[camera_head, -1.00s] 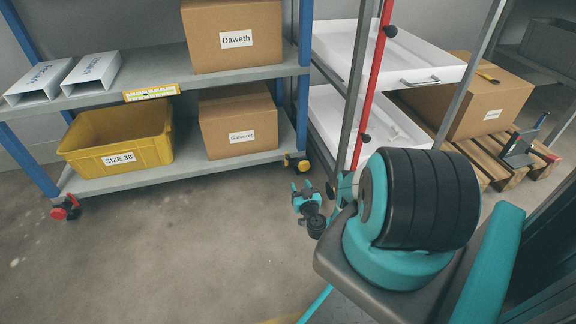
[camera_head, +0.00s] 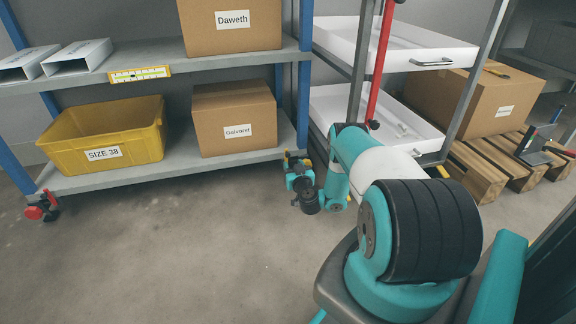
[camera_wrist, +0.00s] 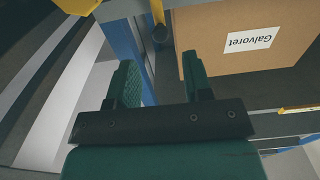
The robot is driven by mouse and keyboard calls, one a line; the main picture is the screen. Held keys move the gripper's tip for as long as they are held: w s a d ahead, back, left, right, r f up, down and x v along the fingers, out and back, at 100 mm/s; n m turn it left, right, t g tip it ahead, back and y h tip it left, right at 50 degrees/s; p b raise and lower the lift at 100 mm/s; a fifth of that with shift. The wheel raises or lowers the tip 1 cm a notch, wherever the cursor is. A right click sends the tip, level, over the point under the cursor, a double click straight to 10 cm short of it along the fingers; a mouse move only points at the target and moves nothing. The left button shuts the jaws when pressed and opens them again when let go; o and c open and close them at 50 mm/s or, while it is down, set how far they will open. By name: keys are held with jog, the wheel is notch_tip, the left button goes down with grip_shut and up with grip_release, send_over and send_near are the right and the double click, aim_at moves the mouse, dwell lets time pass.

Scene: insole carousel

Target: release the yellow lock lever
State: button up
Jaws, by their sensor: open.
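My gripper (camera_head: 297,162) is open and empty at the front right corner post of the blue-and-grey shelf rack, just about at the lower shelf's height. In the wrist view its two green fingers (camera_wrist: 160,75) stand apart with nothing between them. A bit of yellow (camera_head: 307,161) shows right at the gripper in the head view, where the rack's yellow caster is mostly hidden. The wrist view has a yellow part (camera_wrist: 76,5) cut off at its top left edge. I cannot tell which yellow part is the lock lever.
A blue post (camera_wrist: 127,45) stands beyond the fingers. The Galvoret box (camera_head: 235,104) and yellow SIZE 38 bin (camera_head: 103,172) sit on the lower shelf. A white-tray cart (camera_head: 452,56) stands close to the right. A red caster (camera_head: 40,208) is at the left. The floor in front is clear.

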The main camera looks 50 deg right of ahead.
aim_at(288, 155)
jog(key=b+x, duration=0.3)
jog(key=shift+a+f+b, duration=0.1)
jog(key=shift+a+b, duration=0.05)
jog(key=shift+b, duration=0.25)
jog(key=shift+b+x, duration=0.6)
jog(key=shift+x, duration=0.2)
jog(key=shift+w+d+b, duration=0.3)
jog(key=shift+w+b, duration=0.25)
jog(key=shift+w, duration=0.1)
jog(key=shift+w+d+b, duration=0.4)
jog(key=shift+w+d, duration=0.1)
jog(key=shift+w, duration=0.05)
grip_shut()
